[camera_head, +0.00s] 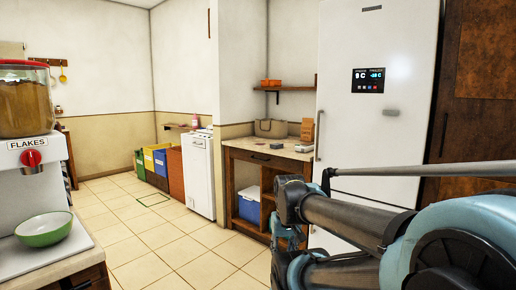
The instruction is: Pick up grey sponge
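I cannot make out a grey sponge for certain. A small, dark, flat item lies near the front edge of the wooden counter (240,152) in the middle, too small to name. My arm reaches in from the right and covers part of the view in front of the counter and fridge. The blue and dark parts at its left end seem to include my gripper (287,238), low in front of the counter's right side. Its fingers are not clear, so I cannot tell whether it is open or holds anything.
A white fridge (345,50) stands behind my arm. A blue and white box (249,209) sits under the counter. A flakes dispenser (30,150) and green bowl (44,231) stand at left. Colored bins (175,170) line the back. The tiled floor (150,245) between is clear.

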